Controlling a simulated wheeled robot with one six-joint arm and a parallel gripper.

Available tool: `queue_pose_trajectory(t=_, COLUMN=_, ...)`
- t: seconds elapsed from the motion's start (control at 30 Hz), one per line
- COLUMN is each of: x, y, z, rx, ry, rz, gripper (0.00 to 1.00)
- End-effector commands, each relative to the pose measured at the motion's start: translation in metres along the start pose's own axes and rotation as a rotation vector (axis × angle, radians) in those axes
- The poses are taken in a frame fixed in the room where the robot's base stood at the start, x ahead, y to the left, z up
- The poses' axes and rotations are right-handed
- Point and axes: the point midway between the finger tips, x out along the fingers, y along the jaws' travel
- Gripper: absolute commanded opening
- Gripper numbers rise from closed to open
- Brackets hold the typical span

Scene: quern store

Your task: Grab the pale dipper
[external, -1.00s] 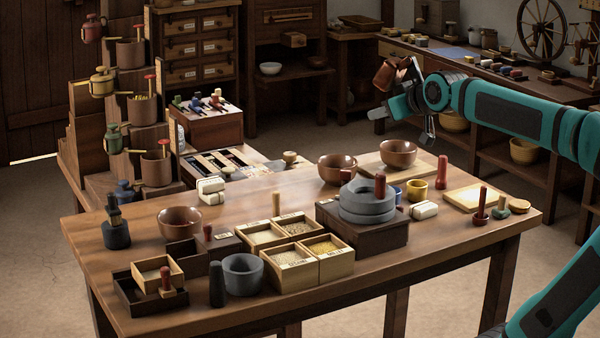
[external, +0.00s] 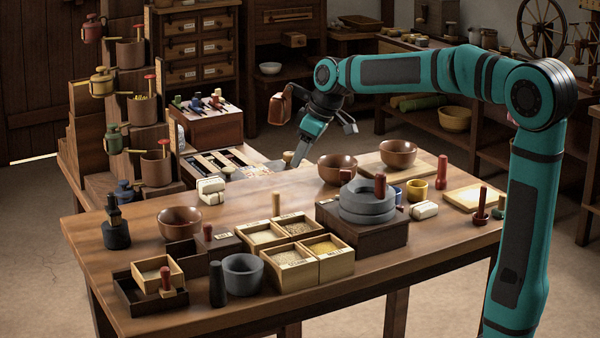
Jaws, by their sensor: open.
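I cannot pick out the pale dipper for certain. A small pale object (external: 289,156) lies on the side table behind the main table, partly hidden by one of my fingers. A brown block shows beside my wrist.
The main table (external: 130,262) holds grain boxes (external: 290,278), a grey quern (external: 367,205), a grey mortar (external: 243,275) and brown bowls (external: 337,170). A slotted tray (external: 222,162) and a stepped rack (external: 125,182) with pots stand at the left.

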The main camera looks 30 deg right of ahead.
Motion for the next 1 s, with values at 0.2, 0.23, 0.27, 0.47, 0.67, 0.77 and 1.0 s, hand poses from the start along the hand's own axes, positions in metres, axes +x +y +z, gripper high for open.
queue_pose_trajectory(t=0.2, x=0.016, y=-0.001, z=-0.003, rx=-0.015, ry=-0.020, rz=-0.023, gripper=0.42)
queue_pose_trajectory(t=0.23, x=0.020, y=-0.002, z=-0.003, rx=-0.015, ry=-0.020, rz=-0.023, gripper=0.42)
queue_pose_trajectory(t=0.27, x=0.025, y=-0.001, z=-0.003, rx=-0.015, ry=-0.020, rz=-0.022, gripper=0.42)
queue_pose_trajectory(t=0.47, x=0.060, y=-0.002, z=-0.002, rx=-0.014, ry=-0.020, rz=-0.022, gripper=0.42)
queue_pose_trajectory(t=0.67, x=0.095, y=-0.003, z=-0.002, rx=-0.014, ry=-0.020, rz=-0.022, gripper=0.42)
queue_pose_trajectory(t=0.77, x=0.110, y=-0.003, z=-0.001, rx=-0.014, ry=-0.019, rz=-0.022, gripper=0.42)
queue_pose_trajectory(t=1.0, x=0.129, y=-0.003, z=-0.001, rx=-0.013, ry=-0.018, rz=-0.020, gripper=0.42)
